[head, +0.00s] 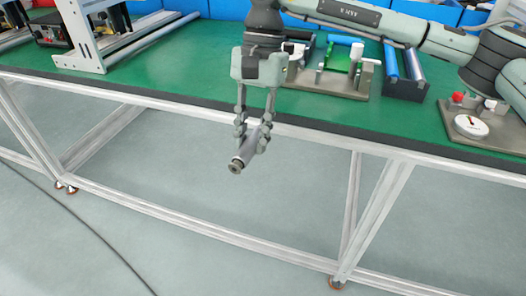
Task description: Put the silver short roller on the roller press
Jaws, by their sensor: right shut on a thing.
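My right gripper (254,138) points down in front of the table's front edge, with its arm coming in from the upper right. It is shut on the silver short roller (247,151), a small grey cylinder with a darker end, held tilted with its near end to the lower left. The roller is in the air, clear of the table. I cannot tell for certain which device is the roller press. A metal-plate fixture (330,83) with a green part stands behind the gripper, partly hidden by it and the arm. My left gripper is not in view.
The green-topped table (210,82) has a dark front edge. A white metal frame (88,38) stands at the left. A dark holder (405,88) with blue and grey rollers and a dial-gauge device (475,125) with a red knob stand at the right. Blue bins line the back.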

